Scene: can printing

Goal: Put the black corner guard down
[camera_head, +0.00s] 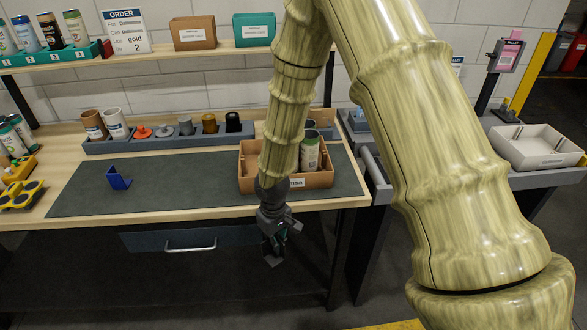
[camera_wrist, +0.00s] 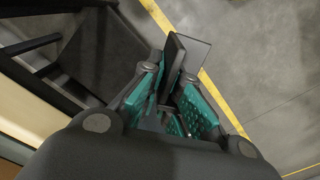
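My gripper (camera_head: 279,236) hangs in front of the workbench's front edge, below the tabletop, with its fingers pointing down. In the wrist view its teal finger pads (camera_wrist: 175,100) are closed around the black corner guard (camera_wrist: 192,50), a thin dark piece with two faces at an angle. The guard sticks out past the fingertips over the grey floor. In the head view only a small dark part of the guard (camera_head: 273,260) shows below the fingers.
A grey mat (camera_head: 190,190) covers the benchtop, with a blue bracket (camera_head: 118,179) on its left. A brown box (camera_head: 318,181) holding cans stands at the mat's right end. A grey rack (camera_head: 165,141) lies behind. A drawer (camera_head: 165,240) is under the bench. The mat's middle is clear.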

